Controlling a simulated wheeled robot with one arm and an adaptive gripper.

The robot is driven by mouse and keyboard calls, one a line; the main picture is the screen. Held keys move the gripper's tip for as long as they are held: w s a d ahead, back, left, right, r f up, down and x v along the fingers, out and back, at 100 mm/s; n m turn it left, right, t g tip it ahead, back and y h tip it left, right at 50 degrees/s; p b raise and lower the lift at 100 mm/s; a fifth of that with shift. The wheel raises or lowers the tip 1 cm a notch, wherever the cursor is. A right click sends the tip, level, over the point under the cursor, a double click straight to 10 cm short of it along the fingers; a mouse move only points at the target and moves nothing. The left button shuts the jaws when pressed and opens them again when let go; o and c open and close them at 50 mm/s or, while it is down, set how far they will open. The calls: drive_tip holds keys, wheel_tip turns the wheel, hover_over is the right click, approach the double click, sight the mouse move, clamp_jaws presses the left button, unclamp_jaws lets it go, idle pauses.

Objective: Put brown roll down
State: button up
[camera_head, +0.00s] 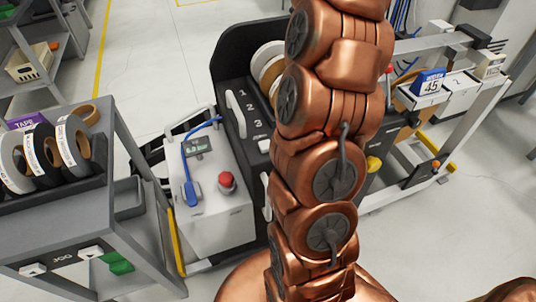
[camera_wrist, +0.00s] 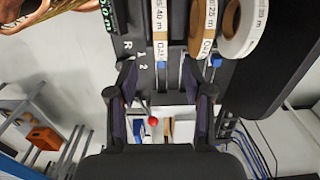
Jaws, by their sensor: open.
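My gripper (camera_wrist: 160,70) is open in the wrist view, its two dark fingers apart. A narrow roll with a pale label (camera_wrist: 158,20) stands edge-on in the black rack, in line with the gap between the fingertips. I cannot tell its main colour or whether the fingers touch it. A roll with a brown core (camera_wrist: 201,22) stands to its right. In the head view my arm hides the gripper and part of the black rack (camera_head: 229,62), where pale and brown rolls (camera_head: 267,63) stand.
Another white-faced roll (camera_wrist: 243,28) is at the right of the rack in the wrist view. The grey cart (camera_head: 140,228) also holds white and black rolls. A control box with a red button (camera_head: 227,180) stands beside the rack. A machine frame (camera_head: 478,112) is at right.

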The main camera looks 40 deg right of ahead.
drive_tip(key=s+a+f+n, duration=0.25)
drive_tip(key=a+n, duration=0.35)
drive_tip(key=a, duration=0.4)
drive_tip(key=s+a+f+n, duration=0.25)
drive_tip(key=a+n, duration=0.35)
drive_tip(key=a, duration=0.5)
drive_tip(key=s+a+f+n+g, duration=0.1)
drive_tip(key=s+a+f+n, duration=0.4)
drive_tip(key=s, duration=0.4)
drive_tip(key=s+a+f+n+g, duration=0.1)
drive_tip(key=s+a+f+n, duration=0.3)
drive_tip(key=s+a+f, duration=0.2)
drive_tip(key=s+f, duration=0.2)
drive_tip(key=s, duration=0.2)
drive_tip(key=shift+a+f+n, duration=0.15)
drive_tip(key=shift+a+n, duration=0.05)
drive_tip(key=shift+n, duration=0.2)
wheel_tip(320, 180, up, 10)
drive_tip(key=p, duration=0.9)
drive_tip(key=shift+f, duration=0.15)
drive_tip(key=shift+w, duration=0.1)
